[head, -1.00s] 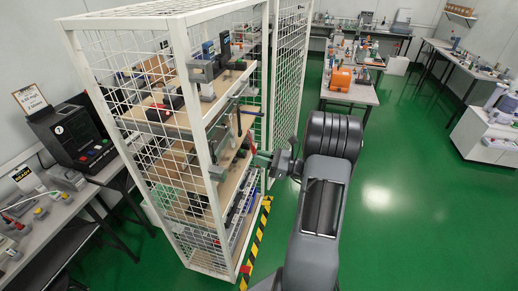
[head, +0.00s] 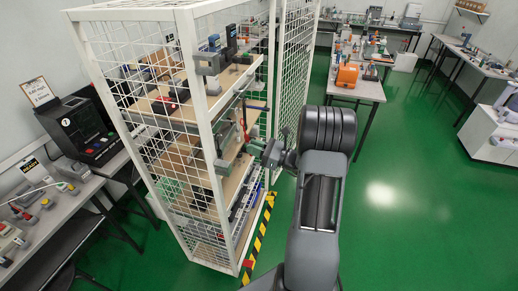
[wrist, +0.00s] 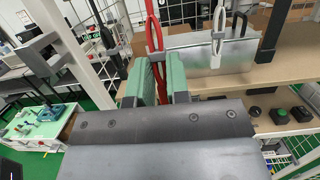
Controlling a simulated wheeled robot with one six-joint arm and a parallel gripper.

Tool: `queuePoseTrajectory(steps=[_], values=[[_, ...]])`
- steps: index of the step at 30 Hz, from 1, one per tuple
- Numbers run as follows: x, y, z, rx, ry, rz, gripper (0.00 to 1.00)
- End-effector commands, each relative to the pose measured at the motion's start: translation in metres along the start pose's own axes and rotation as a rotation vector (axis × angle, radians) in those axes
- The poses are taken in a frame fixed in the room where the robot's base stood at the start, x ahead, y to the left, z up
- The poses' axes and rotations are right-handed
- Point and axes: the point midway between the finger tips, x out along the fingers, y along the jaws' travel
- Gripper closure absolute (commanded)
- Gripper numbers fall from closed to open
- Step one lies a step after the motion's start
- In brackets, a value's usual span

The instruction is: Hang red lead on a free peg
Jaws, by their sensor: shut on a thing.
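The red lead (wrist: 153,36) is upright between the green fingertips of my gripper (wrist: 163,82) in the wrist view. My gripper is shut on it, and part of the lead shows above and between the fingers. In the head view the red lead (head: 244,122) is a thin red line by the cage's open front, with my gripper (head: 257,147) just below it. A white lead (wrist: 218,38) hangs to the right and a black lead (wrist: 105,38) to the left in the wrist view. I cannot clearly make out a free peg.
A white wire cage (head: 190,80) with wooden shelves stands ahead, its posts and mesh close to my arm. A shiny metal box (wrist: 195,67) and several black buttons (wrist: 279,115) are near the gripper. Green floor (head: 390,220) is clear to the right.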

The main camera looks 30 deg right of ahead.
Motion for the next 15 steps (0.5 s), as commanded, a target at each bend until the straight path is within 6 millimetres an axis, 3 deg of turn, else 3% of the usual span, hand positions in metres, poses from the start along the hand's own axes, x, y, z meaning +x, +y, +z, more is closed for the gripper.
queuePoseTrajectory(steps=[15], values=[[0.032, 0.0, -0.009, 0.001, 0.001, 0.001, 1.0]])
